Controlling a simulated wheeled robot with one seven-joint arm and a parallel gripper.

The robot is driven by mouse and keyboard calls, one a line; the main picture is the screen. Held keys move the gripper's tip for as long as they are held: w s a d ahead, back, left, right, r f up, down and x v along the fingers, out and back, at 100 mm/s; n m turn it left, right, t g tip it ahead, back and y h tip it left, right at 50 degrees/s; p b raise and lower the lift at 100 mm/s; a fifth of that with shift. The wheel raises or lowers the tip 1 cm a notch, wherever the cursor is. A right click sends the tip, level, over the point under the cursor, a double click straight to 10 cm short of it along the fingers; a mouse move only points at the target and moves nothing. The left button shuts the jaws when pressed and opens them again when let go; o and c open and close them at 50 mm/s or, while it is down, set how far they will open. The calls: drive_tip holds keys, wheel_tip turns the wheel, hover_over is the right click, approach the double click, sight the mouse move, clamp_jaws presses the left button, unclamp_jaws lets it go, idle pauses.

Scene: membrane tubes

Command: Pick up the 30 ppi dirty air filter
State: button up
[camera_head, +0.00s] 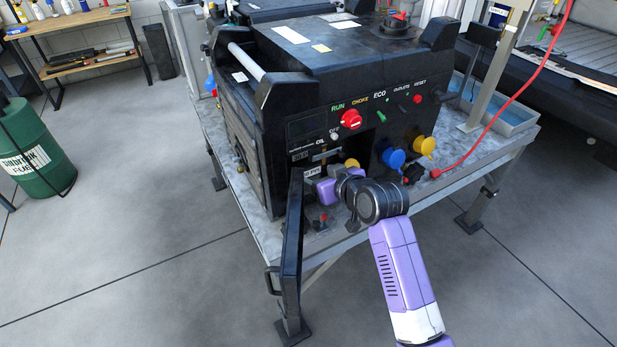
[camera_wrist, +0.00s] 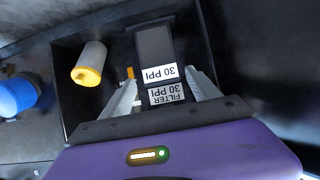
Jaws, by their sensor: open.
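A dark rectangular filter (camera_wrist: 155,46) with a white "30 PPI" label sits in the open compartment (camera_wrist: 68,90) in the wrist view. A second label, "FILTER 30 PPI" (camera_wrist: 167,94), shows just nearer to my gripper; I cannot tell which part it is fixed to. My gripper (camera_wrist: 161,76) is open, its two pale fingers on either side of the labels. I cannot tell whether they touch the filter. In the head view my purple gripper (camera_head: 325,191) is at the compartment in the front of the black generator (camera_head: 290,105), and it hides much of the opening.
The compartment's black door (camera_head: 291,240) stands open, left of my arm. A white cylinder with a yellow end (camera_wrist: 90,63) is left of the filter. Blue (camera_head: 394,159) and yellow (camera_head: 424,146) caps protrude at right. A red cable (camera_head: 500,110) runs to the generator's front.

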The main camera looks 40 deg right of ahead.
sight(311, 171)
drive_tip(key=shift+p+x, duration=0.55)
drive_tip(key=shift+x, duration=2)
drive_tip(key=c, duration=1.1)
drive_tip(key=shift+c, duration=0.2)
drive_tip(key=shift+r, duration=0.15)
